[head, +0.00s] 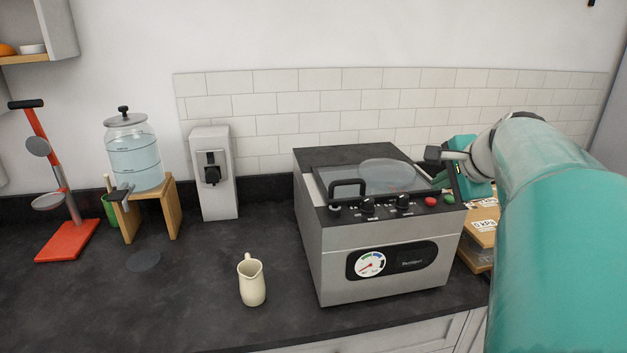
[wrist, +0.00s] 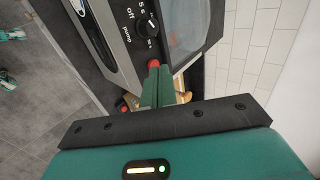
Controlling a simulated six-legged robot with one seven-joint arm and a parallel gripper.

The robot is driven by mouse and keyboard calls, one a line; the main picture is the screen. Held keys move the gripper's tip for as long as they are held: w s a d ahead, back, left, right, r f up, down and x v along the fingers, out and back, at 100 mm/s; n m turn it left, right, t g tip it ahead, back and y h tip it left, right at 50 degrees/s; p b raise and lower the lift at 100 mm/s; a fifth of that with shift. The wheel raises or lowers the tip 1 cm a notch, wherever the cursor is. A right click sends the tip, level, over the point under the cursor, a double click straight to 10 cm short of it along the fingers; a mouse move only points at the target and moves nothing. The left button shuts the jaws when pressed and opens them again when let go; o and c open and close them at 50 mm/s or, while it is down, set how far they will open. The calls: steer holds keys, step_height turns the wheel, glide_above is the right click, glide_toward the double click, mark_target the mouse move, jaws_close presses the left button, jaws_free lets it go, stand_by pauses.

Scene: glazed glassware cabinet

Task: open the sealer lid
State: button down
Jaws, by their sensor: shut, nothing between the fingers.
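The sealer (head: 385,235) is a steel box with a pressure dial on its front, standing on the dark counter. Its clear lid (head: 375,182) lies flat over the top, with a black handle (head: 348,188) at the front left. A red button (head: 431,201) sits at the right end of the control strip; it also shows in the wrist view (wrist: 153,64). My gripper (head: 449,199) is at the sealer's front right corner, shut and empty. In the wrist view its green fingers (wrist: 154,82) end right by the red button; whether they touch it I cannot tell.
A cream jug (head: 252,281) stands left of the sealer. Farther left are a grey dispenser (head: 213,172), a water jar (head: 134,155) on a wooden stand and a red stand (head: 67,240). Wooden-topped boxes (head: 481,231) sit to the right. The front left counter is clear.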

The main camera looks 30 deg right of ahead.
steer(key=x, duration=1)
steer(key=shift+s+d, duration=0.1)
steer(key=shift+d, duration=0.3)
